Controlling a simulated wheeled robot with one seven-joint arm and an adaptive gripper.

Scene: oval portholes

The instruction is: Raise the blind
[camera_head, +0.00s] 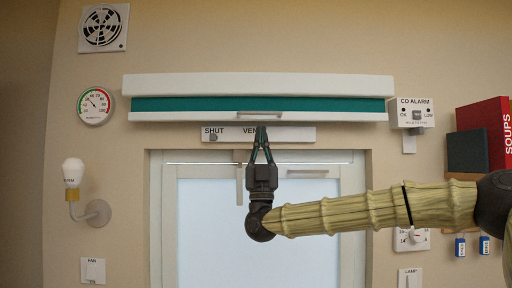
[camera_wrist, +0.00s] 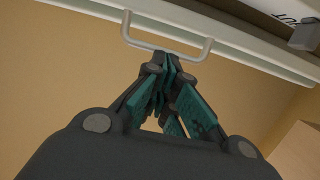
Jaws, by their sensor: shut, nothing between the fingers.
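The blind (camera_head: 300,105) shows as a narrow teal strip under a white housing (camera_head: 258,84), above the window. Its white bottom rail (camera_head: 180,117) carries a metal bar handle (camera_head: 261,114). My gripper (camera_head: 261,130) is shut and empty, pointing up, with its tips just below the handle. In the wrist view the handle (camera_wrist: 160,47) spans above the fingertips of my gripper (camera_wrist: 166,62). I cannot tell whether the tips touch it.
A vent slider strip (camera_head: 290,134) sits behind my fingers, with its knob (camera_head: 213,137) at the left. Below is a window (camera_head: 210,215) with its own handle (camera_head: 307,172). A CO alarm (camera_head: 411,113) is right of the blind; a gauge (camera_head: 95,104) is left.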

